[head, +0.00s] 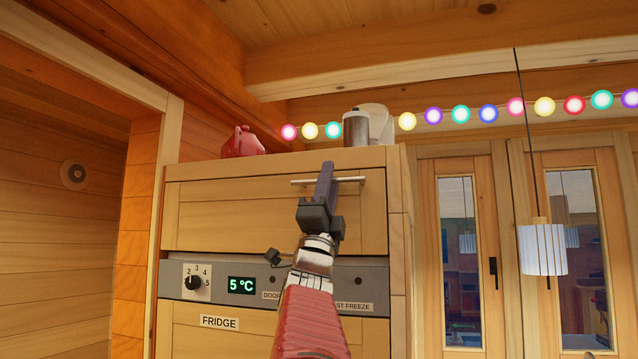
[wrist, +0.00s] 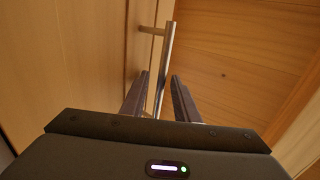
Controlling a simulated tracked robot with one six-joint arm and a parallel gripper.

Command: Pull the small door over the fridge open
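The small wooden door (head: 240,215) over the fridge (head: 192,342) looks shut in the head view. Its horizontal metal bar handle (head: 348,180) runs near the top edge. My gripper (head: 326,168) is raised in front of the door at the handle, covering part of the bar. In the wrist view, my gripper (wrist: 160,80) has its two dark fingers apart, one on each side of the bar handle (wrist: 167,50). A gap shows between the bar and the right finger; I cannot tell if the left finger touches the bar.
Below the door is a grey control panel (head: 222,268) with a knob and a 5 °C display. A red jug (head: 243,142) and a metal canister (head: 356,128) stand on top of the cabinet. A pendant lamp (head: 543,250) hangs at the right before glazed doors.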

